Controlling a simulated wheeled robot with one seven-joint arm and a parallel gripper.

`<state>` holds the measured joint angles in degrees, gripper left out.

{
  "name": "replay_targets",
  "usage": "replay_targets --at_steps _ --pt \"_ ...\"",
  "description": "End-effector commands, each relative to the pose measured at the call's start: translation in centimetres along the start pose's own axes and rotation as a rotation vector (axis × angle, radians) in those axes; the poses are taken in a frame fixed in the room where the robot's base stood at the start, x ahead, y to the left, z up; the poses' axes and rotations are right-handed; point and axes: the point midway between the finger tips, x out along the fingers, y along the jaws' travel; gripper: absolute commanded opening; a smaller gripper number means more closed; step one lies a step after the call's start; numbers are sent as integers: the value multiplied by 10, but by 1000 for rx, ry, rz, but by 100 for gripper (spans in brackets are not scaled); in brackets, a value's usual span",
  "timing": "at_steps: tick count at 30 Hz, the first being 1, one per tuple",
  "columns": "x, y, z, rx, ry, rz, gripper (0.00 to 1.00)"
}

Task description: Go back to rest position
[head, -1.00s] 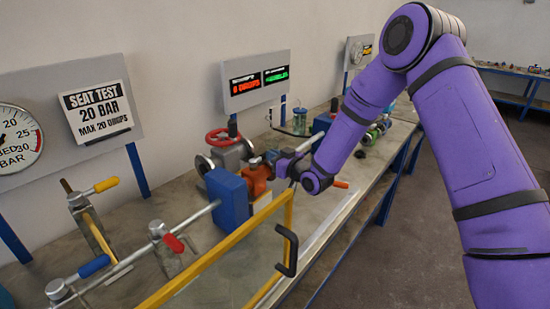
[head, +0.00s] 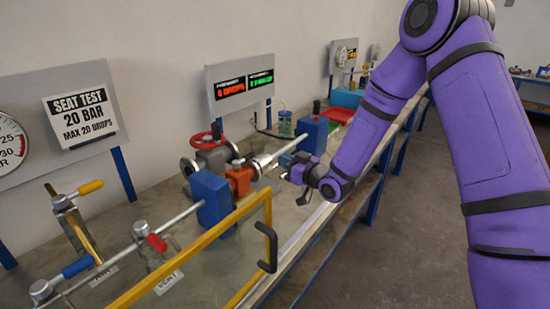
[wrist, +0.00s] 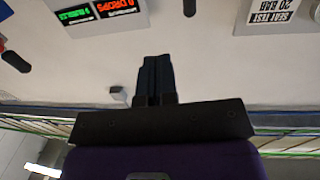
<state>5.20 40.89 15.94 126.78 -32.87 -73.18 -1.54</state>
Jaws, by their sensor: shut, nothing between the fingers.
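My purple arm reaches over the bench from the right in the head view. My gripper (head: 288,172) is in front of the flanged vessel assembly, above the bench's front part. In the wrist view its two dark fingers (wrist: 155,80) are together with nothing between them. The grey vessel with a red handwheel (head: 207,138) and the orange flanged part (head: 239,180) stand between two blue clamp blocks (head: 211,196). My gripper is just right of the orange part and appears apart from it, though the depth is hard to tell.
A yellow-framed clear guard (head: 190,257) with a black handle (head: 268,248) stands at the front. Valves with yellow (head: 90,187), blue and red levers are at left. A display board (head: 240,83) stands behind. The floor (head: 400,250) right of the bench is clear.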

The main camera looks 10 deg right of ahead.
Motion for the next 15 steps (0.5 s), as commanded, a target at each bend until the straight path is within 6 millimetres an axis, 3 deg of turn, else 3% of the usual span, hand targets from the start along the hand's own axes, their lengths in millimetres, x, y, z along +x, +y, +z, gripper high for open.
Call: replay_targets --at_steps 8,15 --pt "-14 6 -13 -27 -42 18 0" --pt "-34 22 -58 -107 -226 111 0"
